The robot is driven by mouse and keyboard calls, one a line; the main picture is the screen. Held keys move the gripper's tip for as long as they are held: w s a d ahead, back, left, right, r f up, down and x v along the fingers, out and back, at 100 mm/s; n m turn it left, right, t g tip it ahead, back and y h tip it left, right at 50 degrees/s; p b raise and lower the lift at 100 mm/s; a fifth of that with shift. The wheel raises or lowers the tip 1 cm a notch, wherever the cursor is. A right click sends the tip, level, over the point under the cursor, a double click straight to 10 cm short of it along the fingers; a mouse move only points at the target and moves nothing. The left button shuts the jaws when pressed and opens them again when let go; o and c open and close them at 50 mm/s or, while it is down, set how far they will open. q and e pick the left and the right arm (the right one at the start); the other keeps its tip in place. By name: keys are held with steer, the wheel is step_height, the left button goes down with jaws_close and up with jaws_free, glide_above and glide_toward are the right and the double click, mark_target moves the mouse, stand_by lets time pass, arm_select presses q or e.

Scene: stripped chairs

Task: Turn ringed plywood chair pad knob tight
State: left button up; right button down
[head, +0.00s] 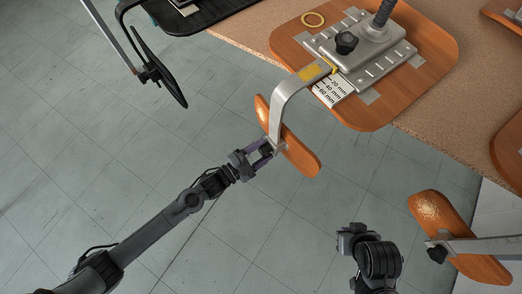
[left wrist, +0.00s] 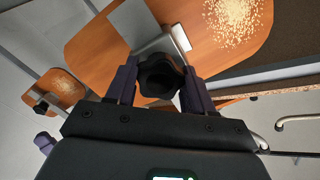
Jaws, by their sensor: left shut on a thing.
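My left gripper (head: 264,151) is at the bracket's end beside the pad. In the left wrist view its purple fingers are shut on a black pad knob (left wrist: 160,76), one on each side. In the head view the knob is mostly hidden by the fingers. My right gripper (head: 352,238) hangs away from the chair; its fingers are unclear.
Another plywood pad (head: 428,210) with a bracket and black knob (head: 436,253) stands at the lower right. A black chair part with a dark pad (head: 160,68) is at the upper left. The brown bench (head: 245,22) ends beneath the seat. Open tiled floor lies left.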

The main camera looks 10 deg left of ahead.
arm_select(q)
steer(key=o, duration=1)
steer(key=shift+s+a, duration=0.1)
steer(key=shift+s+a, duration=0.2)
steer(key=shift+p+v, duration=2.1)
steer(key=shift+v, duration=2.95)
